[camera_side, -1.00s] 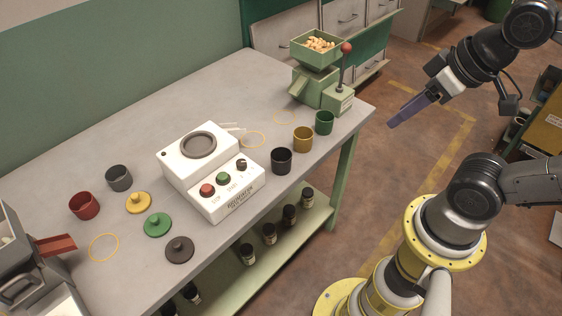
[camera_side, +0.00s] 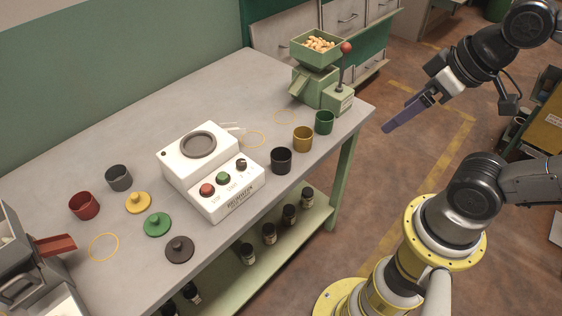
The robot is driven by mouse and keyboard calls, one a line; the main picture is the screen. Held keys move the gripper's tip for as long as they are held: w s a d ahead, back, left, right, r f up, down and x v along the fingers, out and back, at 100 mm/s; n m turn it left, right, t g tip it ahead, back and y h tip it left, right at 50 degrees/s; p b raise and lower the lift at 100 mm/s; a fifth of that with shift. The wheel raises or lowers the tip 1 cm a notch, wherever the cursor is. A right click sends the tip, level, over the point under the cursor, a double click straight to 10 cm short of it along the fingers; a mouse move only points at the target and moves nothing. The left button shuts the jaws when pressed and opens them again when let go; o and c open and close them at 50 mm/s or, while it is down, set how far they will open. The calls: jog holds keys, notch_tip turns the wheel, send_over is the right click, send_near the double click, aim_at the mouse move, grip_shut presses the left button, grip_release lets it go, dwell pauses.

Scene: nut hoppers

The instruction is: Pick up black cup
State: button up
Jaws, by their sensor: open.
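The black cup (camera_side: 281,161) stands upright on the grey table (camera_side: 95,262), just right of the white machine with buttons. My gripper (camera_side: 387,129) is open and empty. In the picture it is to the right of the black cup, out past the table's right edge and over the floor. Its blue-purple fingers point down and left. The gap between the fingers is hard to see from this side.
A yellow cup (camera_side: 302,140) and a green cup (camera_side: 324,123) stand beside the black cup. The white machine (camera_side: 210,172) is on its left. A green hopper (camera_side: 318,62) with nuts stands behind. A red cup (camera_side: 84,206) and grey cup (camera_side: 119,178) are far left.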

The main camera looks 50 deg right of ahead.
jog(key=w+r+m, duration=0.3)
jog(key=m, duration=0.3)
jog(key=m+g, duration=0.4)
jog(key=m, duration=0.5)
send_over(281, 159)
jog(key=s, duration=0.2)
notch_tip(281, 159, down, 10)
jog(key=shift+g, duration=0.6)
jog(key=f, duration=0.4)
jog(key=a+f, duration=0.1)
jog(key=f, duration=0.3)
jog(key=w+f, duration=0.1)
jog(key=f, duration=0.3)
jog(key=shift+a+f, duration=0.15)
jog(key=shift+a, duration=0.1)
jog(key=shift+s+a+f, duration=0.1)
jog(key=shift+s+f, duration=0.05)
jog(key=shift+f, duration=1.35)
jog(key=shift+s+a+f, duration=0.1)
jog(key=shift+s+f, duration=0.05)
jog(key=shift+f, duration=1.35)
jog(key=c, duration=1.5)
